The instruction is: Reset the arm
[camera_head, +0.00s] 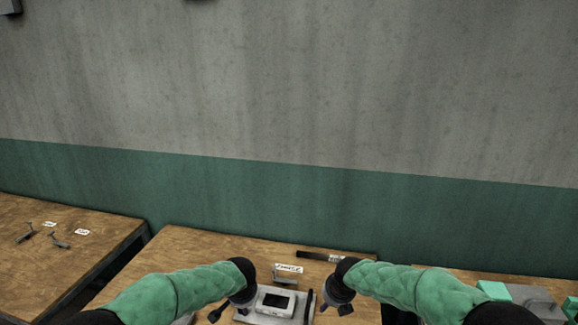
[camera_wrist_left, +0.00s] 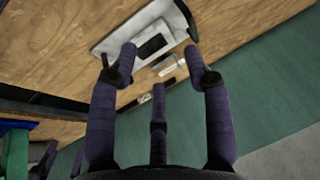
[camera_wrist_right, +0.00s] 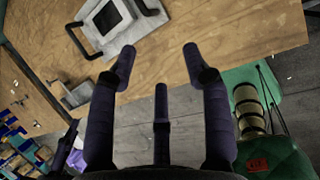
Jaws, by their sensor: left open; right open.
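Both my arms, in green padded sleeves, reach in over the wooden table (camera_head: 190,245) in the head view. My left gripper (camera_head: 230,308) is left of a grey press device (camera_head: 268,314) with a dark screen. In the left wrist view its fingers (camera_wrist_left: 160,62) are spread and empty, with the device (camera_wrist_left: 145,38) beyond them. My right gripper (camera_head: 338,305) is right of the device. In the right wrist view its fingers (camera_wrist_right: 156,62) are spread and empty, with the device (camera_wrist_right: 118,22) at upper left. Neither gripper touches the device.
A small labelled stand (camera_head: 288,270) and a dark bar (camera_head: 318,256) lie behind the device. Another table (camera_head: 60,225) at the left bears small metal parts. Grey-green equipment (camera_head: 525,297) stands at the right. A wall (camera_head: 300,190) closes off the back.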

